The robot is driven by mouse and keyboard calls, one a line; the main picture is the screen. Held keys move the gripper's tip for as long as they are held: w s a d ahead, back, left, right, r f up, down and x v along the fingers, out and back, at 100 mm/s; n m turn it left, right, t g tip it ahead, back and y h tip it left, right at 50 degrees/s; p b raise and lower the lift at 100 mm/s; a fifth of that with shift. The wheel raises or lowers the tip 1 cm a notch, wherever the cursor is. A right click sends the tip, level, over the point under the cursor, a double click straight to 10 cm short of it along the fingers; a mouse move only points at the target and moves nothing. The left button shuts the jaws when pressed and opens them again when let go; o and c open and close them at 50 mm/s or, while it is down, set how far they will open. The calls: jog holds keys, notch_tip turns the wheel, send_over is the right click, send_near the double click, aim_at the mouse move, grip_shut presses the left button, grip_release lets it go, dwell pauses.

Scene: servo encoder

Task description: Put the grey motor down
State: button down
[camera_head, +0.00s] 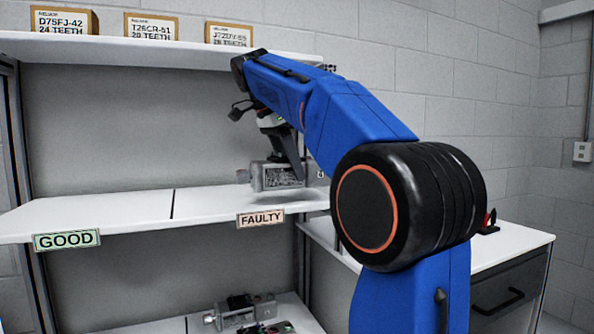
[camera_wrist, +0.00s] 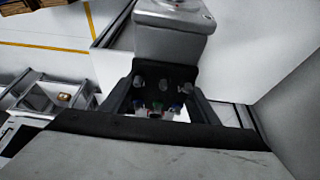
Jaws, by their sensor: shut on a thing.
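The grey motor (camera_head: 276,177) is at the FAULTY side of the middle shelf (camera_head: 215,205) in the head view, lying level with its shaft end to the left. My gripper (camera_head: 290,167) reaches down from above and is shut on it. Its underside is at or very near the shelf top; I cannot tell whether it touches. In the wrist view, a grey block (camera_wrist: 175,40) and dark gripper parts fill the middle, with small coloured parts below. My arm hides the shelf's right end.
The GOOD label (camera_head: 67,240) marks the left half of the shelf, which is empty; the FAULTY label (camera_head: 261,218) marks the right. Boxes (camera_head: 150,27) stand on the upper shelf. More motors (camera_head: 240,311) lie on the lower shelf. A white-topped cabinet (camera_head: 515,245) stands right.

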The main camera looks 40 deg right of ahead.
jog(key=w, duration=0.3)
jog(key=w+d, duration=0.1)
jog(key=w, duration=0.4)
jog(key=shift+w+d, duration=0.35)
jog(key=shift+d, duration=0.05)
jog(key=shift+f, duration=1.7)
jog(key=c, duration=0.7)
grip_release()
jog(key=shift+f, duration=0.15)
jog(key=shift+a+r, duration=0.1)
jog(key=shift+r, duration=0.25)
jog(key=a, duration=0.4)
jog(key=w+a, duration=0.1)
jog(key=a, duration=0.3)
jog(key=w+a, duration=0.1)
jog(key=a, duration=0.3)
jog(key=shift+w+r, duration=0.25)
jog(key=shift+r, duration=0.05)
